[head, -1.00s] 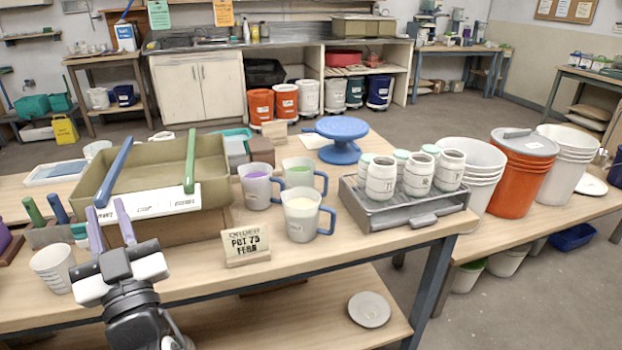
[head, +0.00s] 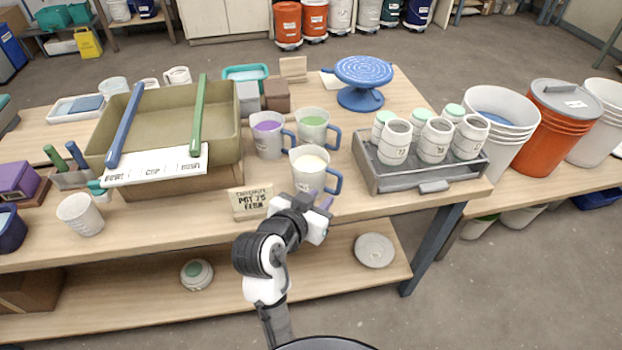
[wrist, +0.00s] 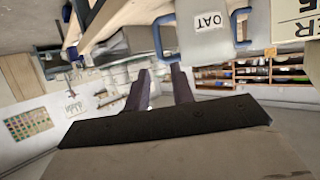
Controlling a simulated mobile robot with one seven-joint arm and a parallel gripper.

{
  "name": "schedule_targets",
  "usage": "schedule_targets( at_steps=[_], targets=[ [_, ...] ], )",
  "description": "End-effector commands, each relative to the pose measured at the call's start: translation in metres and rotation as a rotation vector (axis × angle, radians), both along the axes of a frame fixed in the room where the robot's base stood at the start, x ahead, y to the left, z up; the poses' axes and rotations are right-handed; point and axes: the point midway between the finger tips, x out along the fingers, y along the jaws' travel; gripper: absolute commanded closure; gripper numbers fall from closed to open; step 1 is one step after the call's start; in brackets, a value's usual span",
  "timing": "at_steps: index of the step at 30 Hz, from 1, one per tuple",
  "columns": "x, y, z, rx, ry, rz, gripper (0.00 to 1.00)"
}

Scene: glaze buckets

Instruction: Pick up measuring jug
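Three measuring jugs with blue handles stand upright on the table: one with purple contents (head: 268,136), one with green (head: 313,128), and one with cream (head: 307,171) nearest the front edge. My gripper (head: 319,199) is in front of and below the cream jug, at the table's front edge, apart from it. In the wrist view my gripper's two fingers (wrist: 161,75) are spread with nothing between them. A pale jug marked OAT (wrist: 205,32) shows at the top of that view, with blue handles beside it.
A wooden order sign (head: 251,203) stands left of my gripper. An olive basin (head: 160,125) is to the left, a blue turntable (head: 362,72) behind, and a grey tray (head: 385,181) with several jars to the right. A lower shelf (head: 330,262) holds a plate.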

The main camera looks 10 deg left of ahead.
Motion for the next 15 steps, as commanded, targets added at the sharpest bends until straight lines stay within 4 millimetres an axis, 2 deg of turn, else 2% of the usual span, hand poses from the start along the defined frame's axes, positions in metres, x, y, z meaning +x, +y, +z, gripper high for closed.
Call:
schedule_targets(
  at_steps=[1,4,9,15],
  targets=[
    [0.003,-0.001,-0.007,0.001,-0.005,0.0,0.76],
    [0.008,-0.003,-0.009,0.001,-0.005,0.003,0.76],
    [0.039,-0.016,-0.016,-0.001,0.001,0.002,0.76],
    [0.055,-0.022,-0.023,-0.001,0.0,0.006,0.76]
  ],
)
